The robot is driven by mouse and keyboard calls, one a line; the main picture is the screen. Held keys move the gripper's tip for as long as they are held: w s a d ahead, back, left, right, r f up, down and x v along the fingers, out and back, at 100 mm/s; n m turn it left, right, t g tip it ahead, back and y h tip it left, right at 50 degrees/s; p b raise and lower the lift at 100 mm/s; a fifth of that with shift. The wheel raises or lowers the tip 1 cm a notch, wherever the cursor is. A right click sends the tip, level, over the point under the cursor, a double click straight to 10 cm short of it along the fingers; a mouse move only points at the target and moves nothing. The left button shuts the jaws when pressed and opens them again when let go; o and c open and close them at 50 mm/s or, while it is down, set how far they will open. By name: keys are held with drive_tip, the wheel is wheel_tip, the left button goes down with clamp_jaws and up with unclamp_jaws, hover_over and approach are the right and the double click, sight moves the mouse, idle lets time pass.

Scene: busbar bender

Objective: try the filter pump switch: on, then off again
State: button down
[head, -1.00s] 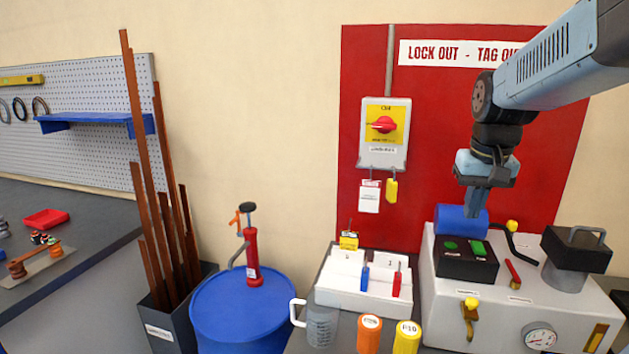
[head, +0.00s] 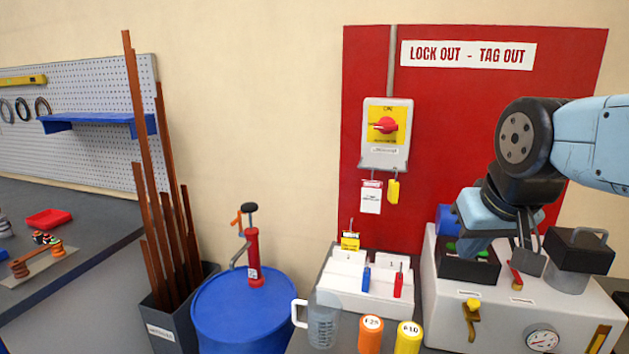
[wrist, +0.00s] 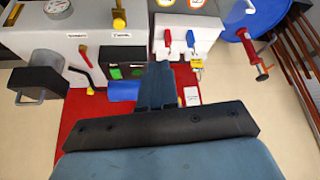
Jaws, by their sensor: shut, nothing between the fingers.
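A black switch box (head: 470,271) with green controls sits on top of the white cabinet (head: 490,312). One green control (head: 483,254) shows beside my gripper; the other is partly hidden. In the wrist view the black box (wrist: 101,58) shows both green controls (wrist: 125,72), side by side. I cannot read which control is the filter pump switch. My gripper (head: 451,262) is shut and empty, tilted down over the box's left part in the head view. In the wrist view its fingers (wrist: 158,68) lie just right of the box. Contact cannot be told.
A red lever (head: 515,277), a black-topped filler (head: 578,258), a yellow tap (head: 471,318) and a blue cylinder (head: 446,220) crowd around the box. A white tray (head: 350,285) with blue and red handles stands left. A red lockout board (head: 450,140) stands behind.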

idle(0.3)
drive_tip(key=w+d+r+n+g, duration=0.2)
drive_tip(key=w+d+n, duration=0.5)
drive_tip(key=w, duration=0.1)
drive_tip(key=w+d+r+n+g, duration=0.1)
drive_tip(key=w+d+n+g, duration=0.2)
drive_tip(key=w+d+n, duration=0.4)
drive_tip(key=shift+w+r+n+g, duration=0.3)
drive_tip(key=shift+w+r+n, duration=0.1)
drive_tip(key=shift+w, duration=0.85)
drive_tip(key=shift+w+d+r, duration=0.25)
drive_tip(key=shift+w, duration=0.4)
wheel_tip(320, 180, up, 14)
drive_tip(key=w, duration=0.2)
drive_tip(key=shift+d+f, duration=0.15)
drive_tip(key=shift+d, duration=0.1)
